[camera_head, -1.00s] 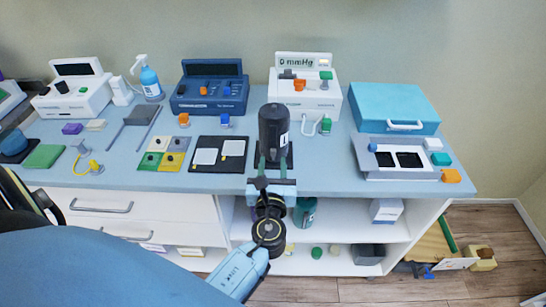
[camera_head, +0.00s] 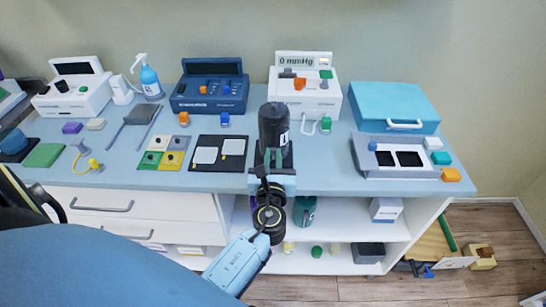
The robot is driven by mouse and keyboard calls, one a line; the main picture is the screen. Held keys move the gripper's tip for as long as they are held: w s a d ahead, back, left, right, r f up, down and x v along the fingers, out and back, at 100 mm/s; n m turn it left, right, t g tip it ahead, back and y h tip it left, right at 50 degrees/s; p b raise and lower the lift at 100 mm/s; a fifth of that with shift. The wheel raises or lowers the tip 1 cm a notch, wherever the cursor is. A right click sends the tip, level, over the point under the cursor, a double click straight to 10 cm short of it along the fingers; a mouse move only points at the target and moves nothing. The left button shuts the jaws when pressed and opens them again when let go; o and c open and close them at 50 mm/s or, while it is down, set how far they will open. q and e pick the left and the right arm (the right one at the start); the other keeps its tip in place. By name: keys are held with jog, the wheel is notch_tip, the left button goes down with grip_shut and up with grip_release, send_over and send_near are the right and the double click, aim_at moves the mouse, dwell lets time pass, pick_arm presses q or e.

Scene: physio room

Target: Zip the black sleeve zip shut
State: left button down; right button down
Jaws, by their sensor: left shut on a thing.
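The black sleeve (camera_head: 273,122) stands upright as a dark cylinder with a white label near the front edge of the counter. My left gripper (camera_head: 273,168) is at the lower front of the sleeve, reaching in from below. It is shut on a small part there, which looks like the sleeve's zip pull. The fingers and wrist hide that part, and the zip's track and how far it is closed cannot be made out. My right gripper is not in view.
The counter (camera_head: 330,180) holds a dark pad with two white squares (camera_head: 219,153) to the left and a grey tray (camera_head: 380,171) to the right. A blue device (camera_head: 209,88), a white pressure monitor (camera_head: 303,88) and a blue case (camera_head: 394,104) stand behind. Open shelves lie below.

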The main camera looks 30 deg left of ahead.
pick_arm(q)
jog(key=shift+f+b, duration=0.95)
jog(key=shift+f, duration=0.3)
jog(key=c, duration=1.4)
grip_release()
jog(key=shift+c, duration=0.2)
jog(key=shift+o, duration=0.2)
jog(key=shift+s, duration=0.1)
